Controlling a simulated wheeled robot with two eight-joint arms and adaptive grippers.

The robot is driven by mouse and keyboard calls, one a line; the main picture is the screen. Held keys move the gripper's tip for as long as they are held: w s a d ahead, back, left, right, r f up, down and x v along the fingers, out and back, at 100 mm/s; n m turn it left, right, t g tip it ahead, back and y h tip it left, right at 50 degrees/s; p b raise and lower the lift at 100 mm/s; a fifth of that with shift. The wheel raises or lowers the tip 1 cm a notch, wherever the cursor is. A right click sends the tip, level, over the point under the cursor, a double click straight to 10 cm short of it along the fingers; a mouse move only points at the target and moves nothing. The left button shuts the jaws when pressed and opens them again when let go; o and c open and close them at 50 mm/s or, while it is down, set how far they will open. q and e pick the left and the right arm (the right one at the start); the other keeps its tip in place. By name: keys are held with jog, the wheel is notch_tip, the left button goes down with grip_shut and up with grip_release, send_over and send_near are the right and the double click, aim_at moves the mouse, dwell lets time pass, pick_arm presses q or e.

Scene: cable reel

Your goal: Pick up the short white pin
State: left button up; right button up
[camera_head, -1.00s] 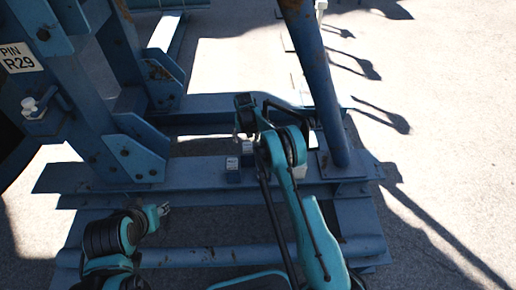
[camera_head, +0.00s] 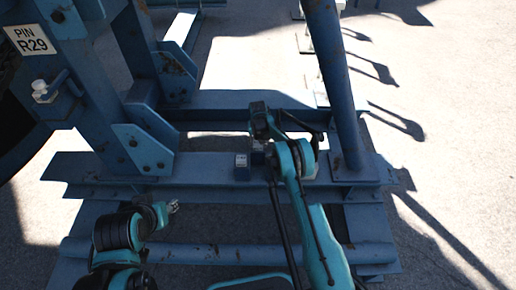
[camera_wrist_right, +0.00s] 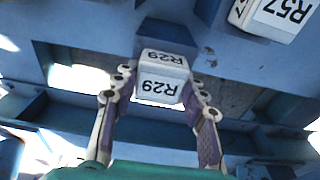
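A short white block-shaped pin (camera_wrist_right: 162,78) marked R29 stands on a blue base in the right wrist view. My right gripper (camera_wrist_right: 161,80) is open, with one finger on each side of this pin and narrow gaps beside it. In the head view my right gripper (camera_head: 258,146) is over the blue beam and mostly hides the spot under it. A second white block (camera_wrist_right: 272,14) marked R57 shows at the top right of the wrist view. My left gripper (camera_head: 173,207) is low on the left, away from the blocks; its finger opening is too small to tell.
A blue steel frame (camera_head: 90,170) with beams fills the middle. A slanted blue post (camera_head: 333,80) rises just right of my right gripper. A plate reading PIN R29 (camera_head: 30,40) and a white-headed part (camera_head: 40,88) are on the left upright. Open ground lies at right.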

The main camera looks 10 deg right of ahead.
grip_shut()
notch_tip(320, 180, up, 9)
jog(key=p, duration=0.4)
jog(key=shift+r, duration=0.55)
jog(key=shift+r+p, duration=0.3)
jog(key=shift+r, duration=0.45)
